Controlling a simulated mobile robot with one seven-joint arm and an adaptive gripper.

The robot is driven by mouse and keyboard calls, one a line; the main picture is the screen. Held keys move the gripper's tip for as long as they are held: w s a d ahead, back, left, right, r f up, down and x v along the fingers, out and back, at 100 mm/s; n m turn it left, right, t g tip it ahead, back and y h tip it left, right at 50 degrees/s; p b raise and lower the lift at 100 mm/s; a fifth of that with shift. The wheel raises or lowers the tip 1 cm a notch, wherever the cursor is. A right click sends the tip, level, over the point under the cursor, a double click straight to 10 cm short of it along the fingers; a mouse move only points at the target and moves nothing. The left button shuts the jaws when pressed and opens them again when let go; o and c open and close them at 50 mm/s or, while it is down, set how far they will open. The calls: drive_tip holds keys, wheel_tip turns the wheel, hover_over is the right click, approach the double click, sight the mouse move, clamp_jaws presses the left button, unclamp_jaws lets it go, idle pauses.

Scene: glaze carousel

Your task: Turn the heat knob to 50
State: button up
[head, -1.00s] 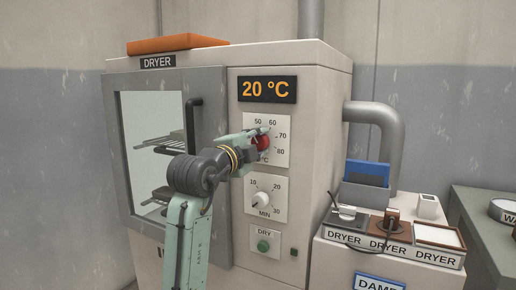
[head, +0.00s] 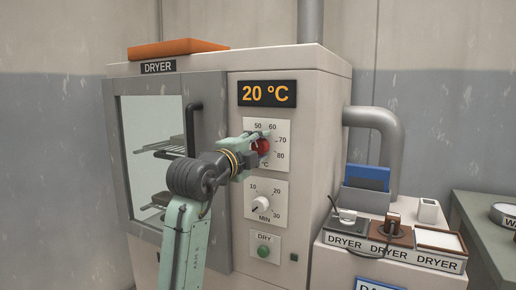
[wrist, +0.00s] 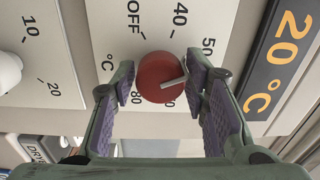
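The red heat knob (wrist: 158,79) is on the white temperature dial (head: 281,129) of the dryer. Its pale pointer faces right in the wrist view, toward the 50 side, where the 60 mark is hidden by a finger. My gripper (head: 258,145) is at the dial in the head view. In the wrist view my gripper (wrist: 160,82) has one finger on each side of the knob, both pads against or almost against it, and looks shut on it. The display (head: 267,93) reads 20 °C.
Below is the minute dial with a white knob (head: 261,205), and under it a green DRY button (head: 263,252). The dryer door handle (head: 192,128) stands out left of the dial. A bench with labelled DRYER trays (head: 391,252) is at the right.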

drive_tip(key=shift+o, duration=1.1)
drive_tip(key=v, duration=1.2)
drive_tip(key=shift+a+r, duration=0.1)
